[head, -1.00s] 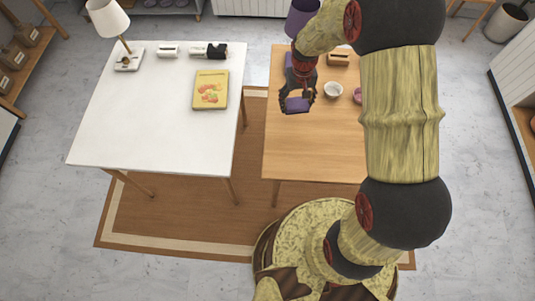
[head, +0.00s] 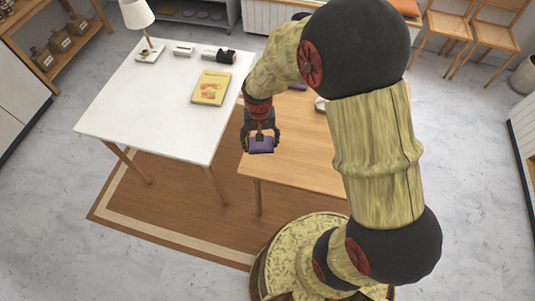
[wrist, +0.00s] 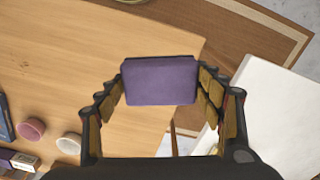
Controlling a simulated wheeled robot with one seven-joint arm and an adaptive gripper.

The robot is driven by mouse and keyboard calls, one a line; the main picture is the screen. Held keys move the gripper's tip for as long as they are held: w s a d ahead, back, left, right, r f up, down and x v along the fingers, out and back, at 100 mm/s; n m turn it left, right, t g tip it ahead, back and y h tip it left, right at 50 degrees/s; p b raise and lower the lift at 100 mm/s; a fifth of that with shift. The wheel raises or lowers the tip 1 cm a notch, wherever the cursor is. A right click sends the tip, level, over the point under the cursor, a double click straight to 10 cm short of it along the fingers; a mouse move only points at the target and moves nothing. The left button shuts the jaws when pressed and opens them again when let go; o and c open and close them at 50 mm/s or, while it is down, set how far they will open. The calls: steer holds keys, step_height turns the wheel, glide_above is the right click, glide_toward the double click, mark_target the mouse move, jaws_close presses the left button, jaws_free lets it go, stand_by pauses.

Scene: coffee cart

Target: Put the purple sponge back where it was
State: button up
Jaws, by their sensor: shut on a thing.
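The purple sponge (head: 261,147) is a small block between the fingers of my gripper (head: 260,138), near the front left corner of the wooden table (head: 307,158). In the wrist view the sponge (wrist: 160,84) is held flat side toward the camera, with the jointed fingers of my gripper (wrist: 163,92) shut on its left and right sides. It appears held above the wooden table; the exact height is hard to tell. My arm hides much of the wooden table in the head view.
The white table (head: 165,116) stands to the left, with a yellow book (head: 211,88), a lamp (head: 138,16) and small items at its back. In the wrist view a pink round thing (wrist: 31,129) and a pale one (wrist: 69,144) sit on the wooden table.

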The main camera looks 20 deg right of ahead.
mark_target(263, 148)
steer(key=s+a+m, duration=0.2)
steer(key=s+m, duration=0.2)
steer(key=s, duration=0.4)
steer(key=w+d+f+b, duration=0.1)
steer(key=w, duration=0.1)
steer(key=w+d+f+b, duration=0.1)
steer(key=w, duration=0.2)
steer(key=w+f+b, duration=0.1)
steer(key=w+f, duration=0.1)
steer(key=w, duration=0.1)
steer(key=shift+d, duration=0.4)
steer(key=w+f+b, duration=0.1)
steer(key=w+f, duration=0.1)
steer(key=w+d+f, duration=0.1)
steer(key=w+f, duration=0.1)
steer(key=shift+w+f+b, duration=0.1)
steer(key=shift+f+b, duration=0.3)
steer(key=shift+w+d+f, duration=0.15)
steer(key=shift+w+f, duration=0.1)
steer(key=shift+f, duration=0.25)
steer(key=shift+w+f+b, duration=0.15)
steer(key=shift+f+b, duration=0.75)
steer(key=shift+f, duration=0.6)
steer(key=shift+f, duration=0.1)
steer(key=o, duration=1.2)
